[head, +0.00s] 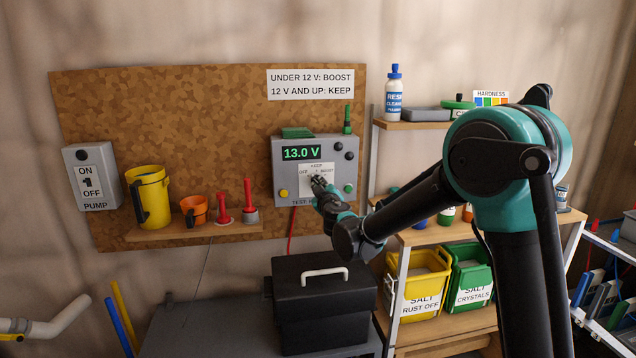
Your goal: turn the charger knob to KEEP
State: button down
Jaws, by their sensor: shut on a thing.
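The grey charger box (284,188) hangs on the cork board. Its green display (302,153) reads 13.0 V. A white label (306,169) on its front shows OFF, KEEP and BOOST around the knob's place. My gripper (318,181) is at this label, shut on the charger knob. The knob is hidden by my fingers, so I cannot tell where it points. A sign (311,84) above reads "UNDER 12 V: BOOST" and "12 V AND UP: KEEP".
A small shelf (190,230) left of the charger holds a yellow jug (152,196), an orange cup (194,209) and red plungers. A pump switch box (91,177) is further left. A black case (320,300) stands below. Shelves with bottles and salt bins (417,285) are at the right.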

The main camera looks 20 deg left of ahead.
jog(key=shift+m, duration=0.4)
jog(key=m, duration=0.3)
jog(key=shift+m, duration=0.7)
jog(key=m, duration=0.2)
jog(key=shift+m, duration=0.3)
jog(key=c, duration=1.4)
grip_release()
jog(key=shift+c, duration=0.2)
jog(key=shift+s, duration=0.1)
